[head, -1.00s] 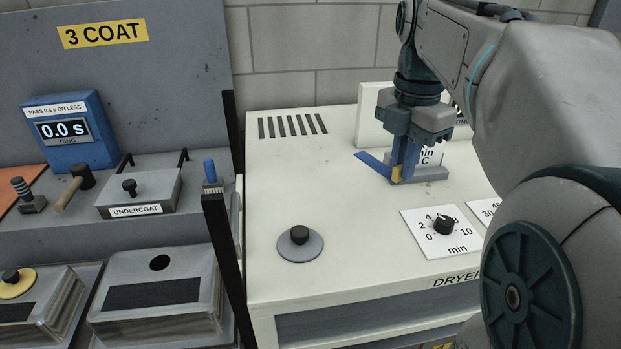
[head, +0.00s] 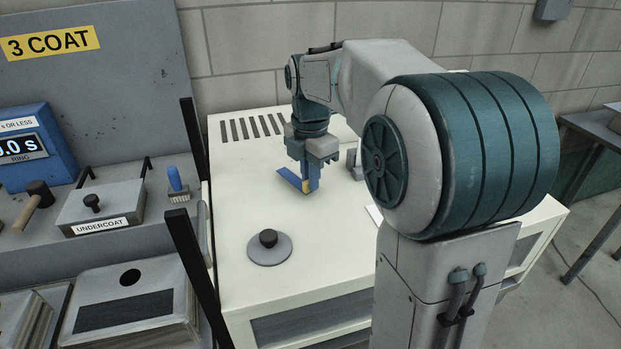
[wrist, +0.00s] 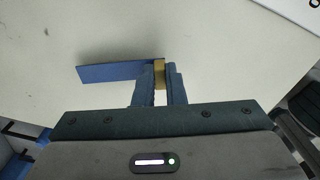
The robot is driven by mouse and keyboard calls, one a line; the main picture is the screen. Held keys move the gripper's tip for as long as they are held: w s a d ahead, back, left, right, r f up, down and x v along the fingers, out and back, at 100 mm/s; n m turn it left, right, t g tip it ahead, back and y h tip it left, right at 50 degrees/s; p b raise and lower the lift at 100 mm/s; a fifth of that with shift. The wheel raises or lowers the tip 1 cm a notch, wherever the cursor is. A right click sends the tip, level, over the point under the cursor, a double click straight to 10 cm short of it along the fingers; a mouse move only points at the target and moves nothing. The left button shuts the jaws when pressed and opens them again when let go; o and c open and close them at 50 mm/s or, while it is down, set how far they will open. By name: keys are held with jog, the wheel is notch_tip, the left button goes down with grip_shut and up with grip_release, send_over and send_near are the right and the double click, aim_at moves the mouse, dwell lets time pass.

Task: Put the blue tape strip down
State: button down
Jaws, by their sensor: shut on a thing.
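The blue tape strip (head: 288,179) is a flat blue band with a yellow-tan block at one end. My gripper (head: 308,186) is shut on that block and points down over the white dryer top (head: 235,210). In the wrist view the strip (wrist: 112,72) sticks out to the left of my gripper (wrist: 159,78), with the tan end between the fingertips. The strip looks close to the white top; I cannot tell whether it touches it.
A grey disc with a black knob (head: 269,248) sits on the dryer top in front of my gripper. Vent slots (head: 253,128) are at the back. A black post (head: 196,270) and the undercoat box (head: 100,206) stand left.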

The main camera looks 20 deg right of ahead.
jog(key=shift+f, duration=0.65)
jog(key=shift+f, duration=0.25)
jog(key=c, duration=1.5)
grip_release()
jog(key=shift+r, duration=0.1)
notch_tip(320, 180, up, 12)
jog(key=shift+r, duration=0.15)
jog(key=shift+s, duration=0.1)
